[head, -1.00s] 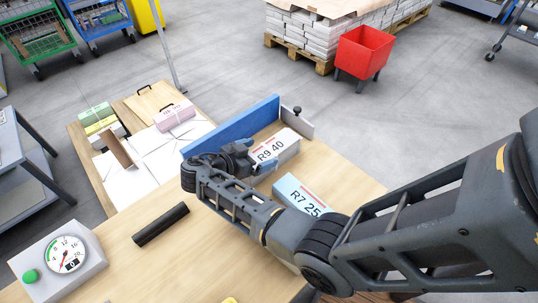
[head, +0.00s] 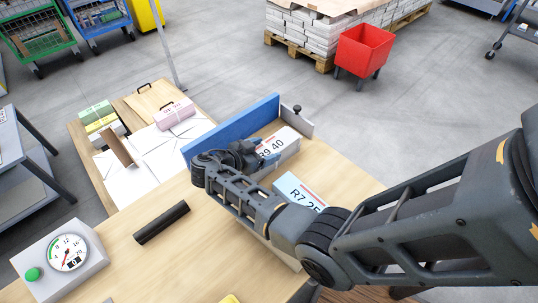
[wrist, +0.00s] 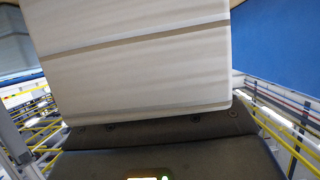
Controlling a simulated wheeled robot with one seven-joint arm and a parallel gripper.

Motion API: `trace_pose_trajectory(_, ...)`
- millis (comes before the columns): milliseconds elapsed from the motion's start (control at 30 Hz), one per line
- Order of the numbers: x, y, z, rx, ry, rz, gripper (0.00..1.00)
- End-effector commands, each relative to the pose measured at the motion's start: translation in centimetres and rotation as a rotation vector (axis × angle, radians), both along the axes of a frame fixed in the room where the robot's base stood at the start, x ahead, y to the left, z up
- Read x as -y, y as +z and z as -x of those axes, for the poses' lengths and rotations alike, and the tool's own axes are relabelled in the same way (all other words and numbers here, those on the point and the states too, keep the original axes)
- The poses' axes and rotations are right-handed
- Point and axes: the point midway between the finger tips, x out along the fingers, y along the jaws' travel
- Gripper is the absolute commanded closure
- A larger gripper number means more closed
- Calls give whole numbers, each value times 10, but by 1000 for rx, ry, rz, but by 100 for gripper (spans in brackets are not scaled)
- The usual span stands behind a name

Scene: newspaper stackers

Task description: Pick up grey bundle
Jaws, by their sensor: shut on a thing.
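The grey bundle (head: 287,141), with a white label reading "9 40" in the visible part, is by the blue board on the wooden bench. My gripper (head: 268,153) is shut on its near left end and covers part of the label. In the wrist view the pale grey bundle (wrist: 140,70), with a darker strap across it, fills the upper middle, close to my dark gripper body. The fingertips do not show clearly there. I cannot tell whether the bundle is clear of the bench.
A pale blue bundle labelled R7 25 (head: 297,190) lies just in front. The blue board (head: 232,124) and a grey end plate (head: 299,122) stand behind. A black roller (head: 161,222) and a dial box (head: 62,253) are at left. Pink (head: 175,112) and green (head: 95,112) bundles lie beyond.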

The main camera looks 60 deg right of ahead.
Motion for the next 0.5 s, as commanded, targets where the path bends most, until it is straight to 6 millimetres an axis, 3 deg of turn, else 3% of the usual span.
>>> trace_pose_trajectory(67, 0, 0, 0, 0, 0, 0, 57)
trace_pose_trajectory(500, 0, 0, 0, 0, 0, 0, 100)
